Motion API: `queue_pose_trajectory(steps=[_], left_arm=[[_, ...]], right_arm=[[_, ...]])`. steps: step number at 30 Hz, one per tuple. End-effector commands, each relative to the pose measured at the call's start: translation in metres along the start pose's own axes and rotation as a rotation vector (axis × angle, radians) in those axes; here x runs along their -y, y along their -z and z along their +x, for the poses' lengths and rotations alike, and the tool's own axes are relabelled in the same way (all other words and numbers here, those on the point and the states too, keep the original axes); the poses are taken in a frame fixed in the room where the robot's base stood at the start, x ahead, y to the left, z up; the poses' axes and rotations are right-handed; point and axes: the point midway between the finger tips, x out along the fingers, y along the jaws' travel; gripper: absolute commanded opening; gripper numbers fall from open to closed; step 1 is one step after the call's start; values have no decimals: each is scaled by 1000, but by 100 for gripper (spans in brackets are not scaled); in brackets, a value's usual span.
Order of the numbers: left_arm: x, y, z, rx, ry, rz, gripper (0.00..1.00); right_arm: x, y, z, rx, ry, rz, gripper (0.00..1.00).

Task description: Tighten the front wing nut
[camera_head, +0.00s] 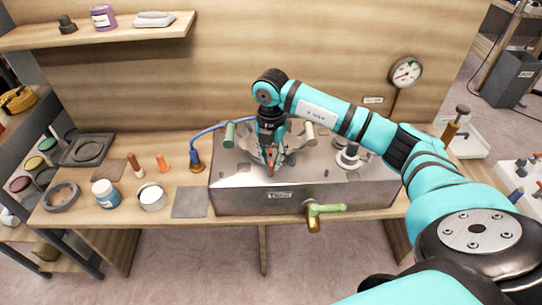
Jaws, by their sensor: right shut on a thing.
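My right gripper (271,158) points down over the left part of the grey metal box (250,202) on the bench. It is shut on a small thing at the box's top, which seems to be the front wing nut. The fingers hide most of it, and a small reddish patch shows between the fingertips. I cannot tell how tight the nut sits. My left gripper is not in view.
Green-handled fittings stand on the box, and a brass valve (314,217) sticks out of its front. A round metal fitting (349,157) sits on its right part. A jar (106,194), a metal cup (152,197) and a grey plate (190,203) lie left. A gauge (406,72) hangs behind.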

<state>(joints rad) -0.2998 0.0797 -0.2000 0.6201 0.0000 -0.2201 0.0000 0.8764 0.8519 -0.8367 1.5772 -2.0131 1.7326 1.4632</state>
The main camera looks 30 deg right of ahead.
Motion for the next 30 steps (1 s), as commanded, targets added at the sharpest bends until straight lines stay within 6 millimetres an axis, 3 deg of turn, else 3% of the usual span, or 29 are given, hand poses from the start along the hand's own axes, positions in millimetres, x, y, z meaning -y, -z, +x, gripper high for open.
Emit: queue_pose_trajectory(steps=[15, 16, 20, 30], left_arm=[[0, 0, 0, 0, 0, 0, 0], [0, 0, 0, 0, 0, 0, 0], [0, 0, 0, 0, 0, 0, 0], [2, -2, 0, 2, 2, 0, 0]], right_arm=[[-2, 2, 0, -5, -4, 20, 0], [-2, 2, 0, -5, -4, 20, 28], [-1, 2, 0, -4, -4, 19, 45], [-1, 1, -5, -2, -3, 18, 46]])
